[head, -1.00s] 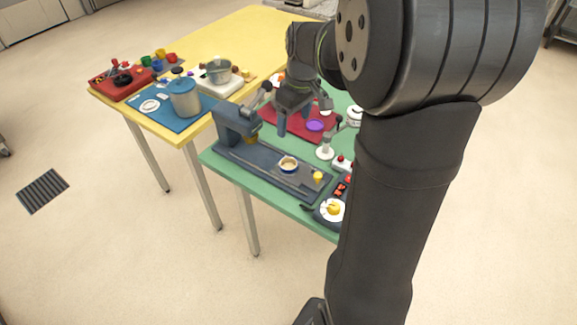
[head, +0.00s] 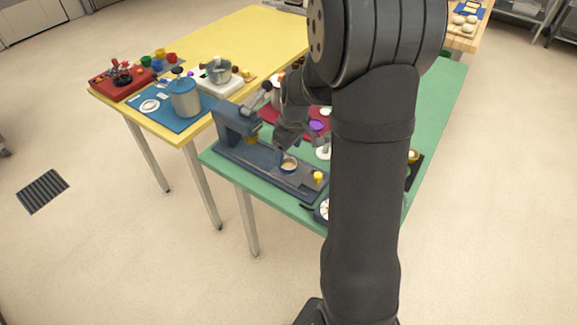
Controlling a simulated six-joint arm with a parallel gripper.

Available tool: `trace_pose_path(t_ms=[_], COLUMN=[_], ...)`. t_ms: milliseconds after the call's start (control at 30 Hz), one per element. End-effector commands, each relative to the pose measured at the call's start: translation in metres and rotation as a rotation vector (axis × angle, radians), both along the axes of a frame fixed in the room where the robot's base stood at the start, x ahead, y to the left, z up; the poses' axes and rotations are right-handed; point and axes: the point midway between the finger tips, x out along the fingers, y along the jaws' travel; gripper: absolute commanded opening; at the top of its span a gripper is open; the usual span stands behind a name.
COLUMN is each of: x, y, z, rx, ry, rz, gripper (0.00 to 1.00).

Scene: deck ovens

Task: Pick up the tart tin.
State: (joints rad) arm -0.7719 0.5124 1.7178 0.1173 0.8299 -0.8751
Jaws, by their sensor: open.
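The tart tin, as I take it, is a small round dish (head: 289,167) with a pale inside and a dark bluish outer wall. It sits on the flat dark-blue base (head: 256,170) of the lever press on the green table. My gripper (head: 290,152) points down just above and behind the tin, jaws open with nothing visible between them. The fingers overlap the tin's far rim in this view, so I cannot tell whether they touch it.
The press's upright body (head: 232,122) and lever stand just left of my gripper. A small yellow piece (head: 318,176) is right of the tin. A red mat (head: 268,113) with a purple dish (head: 316,125) lies behind. The yellow table (head: 240,50) holds a blue-grey pot (head: 184,97).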

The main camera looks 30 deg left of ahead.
Motion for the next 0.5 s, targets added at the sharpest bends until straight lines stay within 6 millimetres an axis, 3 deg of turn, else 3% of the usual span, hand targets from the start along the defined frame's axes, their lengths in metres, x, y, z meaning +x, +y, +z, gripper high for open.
trace_pose_path(t_ms=[233, 500], x=[0.003, 0.003], y=[-0.001, 0.0], z=[-0.037, -0.047], rx=[-0.002, 0.001], ry=[0.001, -0.002], rz=[0.0, 0.0], gripper=[0.75, 0.75])
